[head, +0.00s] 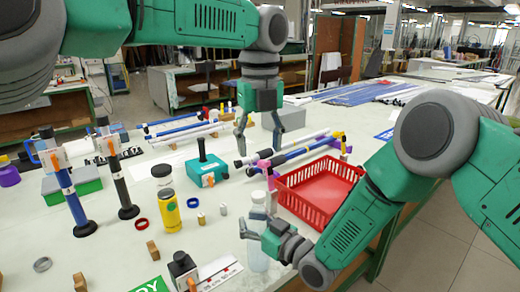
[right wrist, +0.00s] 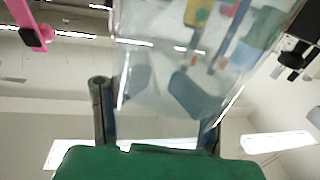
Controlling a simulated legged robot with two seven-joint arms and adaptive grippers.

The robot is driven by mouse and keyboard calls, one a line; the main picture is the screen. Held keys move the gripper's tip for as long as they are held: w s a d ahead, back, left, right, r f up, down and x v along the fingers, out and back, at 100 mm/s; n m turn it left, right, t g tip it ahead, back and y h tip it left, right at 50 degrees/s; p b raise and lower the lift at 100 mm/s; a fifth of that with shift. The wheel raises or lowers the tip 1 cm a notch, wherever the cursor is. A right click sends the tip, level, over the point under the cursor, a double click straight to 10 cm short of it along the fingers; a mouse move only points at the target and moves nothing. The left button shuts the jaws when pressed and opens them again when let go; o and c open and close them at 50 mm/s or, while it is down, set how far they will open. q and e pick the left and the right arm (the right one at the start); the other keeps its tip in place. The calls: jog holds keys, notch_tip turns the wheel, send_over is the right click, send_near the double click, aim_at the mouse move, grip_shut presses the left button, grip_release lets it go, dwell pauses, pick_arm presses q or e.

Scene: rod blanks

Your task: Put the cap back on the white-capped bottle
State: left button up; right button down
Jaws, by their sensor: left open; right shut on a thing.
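A clear bottle (head: 258,256) stands upright, or nearly so, near the front middle of the table in the head view. Its top (head: 258,197) looks pale; I cannot tell whether that is a white cap or a bare neck. My right gripper (head: 259,218) is shut on the bottle's upper part from the right. The clear bottle also fills the middle of the right wrist view (right wrist: 165,65), between the fingers. My left gripper (head: 259,145) is open and empty, pointing down farther back, apart from the bottle. No loose white cap is clearly identifiable.
A red basket (head: 290,205) stands right of the bottle. A yellow can (head: 168,212), a black-lidded white jar (head: 162,178) and a teal box with a handle (head: 207,172) stand to its left. Rods on stands (head: 72,200) are farther left. Small metal pieces (head: 223,210) lie near the bottle.

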jog(key=c, duration=0.6)
grip_release()
jog(key=v, duration=1.2)
